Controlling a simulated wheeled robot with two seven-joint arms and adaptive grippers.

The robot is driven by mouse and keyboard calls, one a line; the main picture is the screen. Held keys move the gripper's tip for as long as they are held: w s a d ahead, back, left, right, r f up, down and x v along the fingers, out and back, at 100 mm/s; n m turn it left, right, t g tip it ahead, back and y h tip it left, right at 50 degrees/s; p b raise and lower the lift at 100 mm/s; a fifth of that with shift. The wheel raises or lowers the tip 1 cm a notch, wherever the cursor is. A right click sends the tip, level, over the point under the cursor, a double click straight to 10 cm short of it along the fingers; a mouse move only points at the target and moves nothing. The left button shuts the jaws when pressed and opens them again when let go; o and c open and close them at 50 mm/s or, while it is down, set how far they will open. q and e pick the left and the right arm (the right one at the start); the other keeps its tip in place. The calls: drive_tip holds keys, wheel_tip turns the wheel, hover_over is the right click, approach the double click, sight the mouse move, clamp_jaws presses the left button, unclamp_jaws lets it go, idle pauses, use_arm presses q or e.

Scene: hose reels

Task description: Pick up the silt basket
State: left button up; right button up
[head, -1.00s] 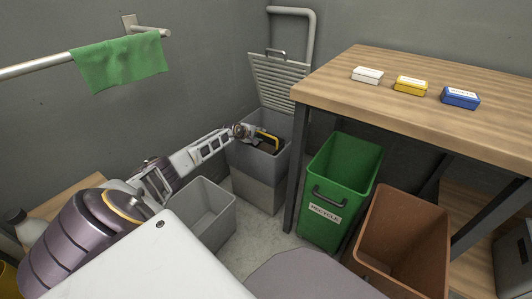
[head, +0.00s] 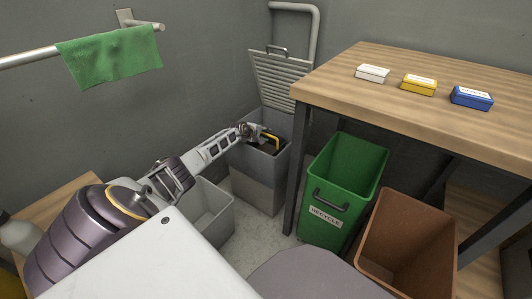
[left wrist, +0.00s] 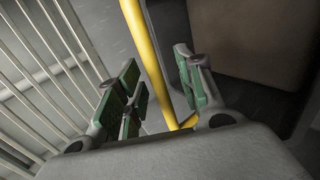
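The silt basket is mostly hidden inside a tall grey box (head: 262,180) by the wall. Its yellow handle (head: 271,138) shows at the box's mouth, and it also shows as a yellow bar in the left wrist view (left wrist: 148,55). My left gripper (head: 256,131) reaches over the box's left rim to the handle. In the left wrist view my left gripper (left wrist: 162,98) has its green-padded fingers spread, with the yellow bar running between them. A gap shows between the bar and the fingers. My right gripper is not in view.
A slatted grate (head: 280,80) leans upright behind the box. A wooden table (head: 400,110) stands close on the right. A green recycle bin (head: 318,220), a brown bin (head: 385,275) and a low grey bin (head: 222,222) crowd the floor. A green cloth (head: 110,57) hangs on a rail.

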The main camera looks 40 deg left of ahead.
use_arm(q)
drive_tip(key=shift+w, duration=0.15)
idle(0.3)
clamp_jaws()
